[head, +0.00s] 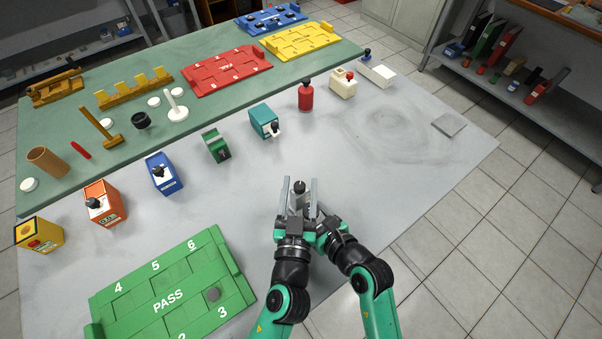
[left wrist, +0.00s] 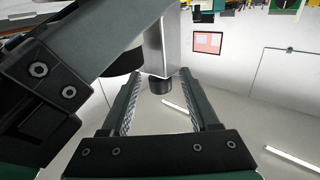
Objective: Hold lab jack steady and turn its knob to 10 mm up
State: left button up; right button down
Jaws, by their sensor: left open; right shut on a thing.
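The lab jack (head: 296,202) is a small silver-grey block with a black knob (head: 299,186) at its upper end. It is at the front middle of the grey table; I cannot tell whether it touches the tabletop. My left gripper (head: 299,180) is open, one finger on each side of the knob. In the left wrist view the silver jack body (left wrist: 163,45) and black knob (left wrist: 160,85) show between its fingers, with gaps on both sides. My right gripper (head: 314,217) is shut on the jack's body from the right; its fingertips are mostly hidden. No scale reading is legible.
A green PASS tray (head: 130,291) lies front left. Blue (head: 164,173), orange (head: 104,204), green (head: 215,146) and teal (head: 264,121) devices and a red bottle (head: 306,96) stand in an arc behind. The table right of my arms is clear up to a grey plate (head: 449,124).

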aim_at(300, 182)
pick_arm(q)
jog(key=w, duration=0.3)
jog(key=shift+w, duration=0.2)
grip_shut()
